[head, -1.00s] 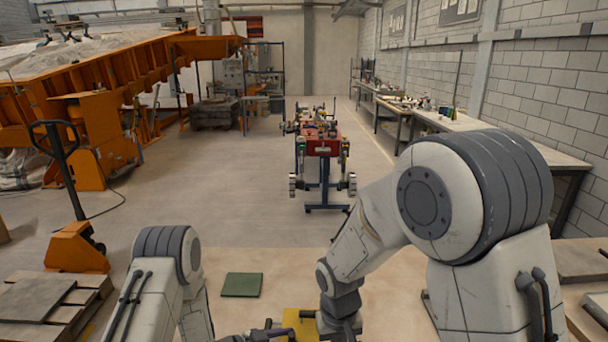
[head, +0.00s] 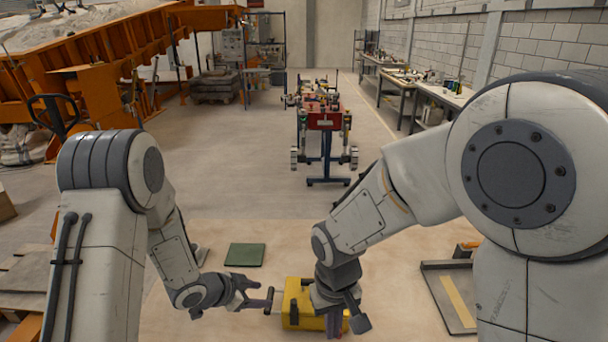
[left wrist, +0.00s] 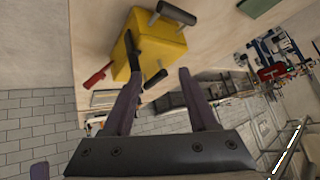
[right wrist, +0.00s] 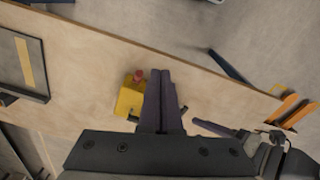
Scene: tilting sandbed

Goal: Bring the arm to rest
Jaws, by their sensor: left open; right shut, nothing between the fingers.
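My left gripper (head: 258,294) is open and empty, left of a yellow box (head: 292,300) in the head view. I cannot tell whether either gripper touches the box.
The yellow box stands on a pale wooden surface. A green mat (head: 245,255) lies beyond it to the left. A dark tray with a yellow strip (head: 456,302) is at the right. A red-topped cart (head: 325,121) stands farther back on open floor. An orange sandbed frame (head: 92,72) is far left.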

